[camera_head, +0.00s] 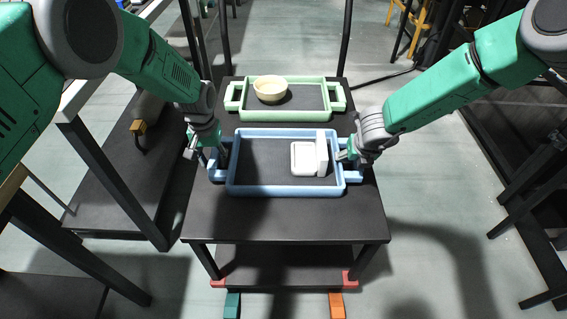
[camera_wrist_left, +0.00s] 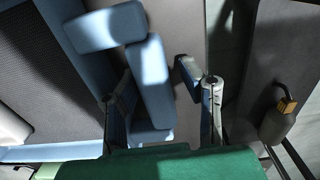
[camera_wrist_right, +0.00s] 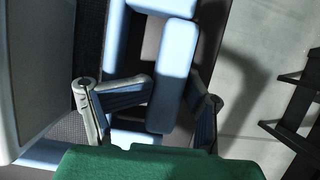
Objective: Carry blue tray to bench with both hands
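The blue tray (camera_head: 285,191) lies flat on the dark cart top. It has a loop handle at each end. On it are a white square dish (camera_head: 304,159) and an upright white slab (camera_head: 322,153), right of its middle. My left gripper (camera_head: 219,155) is at the left handle; in the left wrist view the handle bar (camera_wrist_left: 150,85) runs between the spread fingers, with a gap on one side. My right gripper (camera_head: 345,156) is at the right handle; in the right wrist view its bar (camera_wrist_right: 174,85) lies between the parted fingers.
A green tray (camera_head: 285,116) with a cream bowl (camera_head: 270,88) stands behind the blue tray on the cart (camera_head: 285,224). Dark-framed furniture stands at the left, with a low dark shelf (camera_head: 115,190). Another dark frame (camera_head: 535,190) is at the right. Cart posts rise behind the trays.

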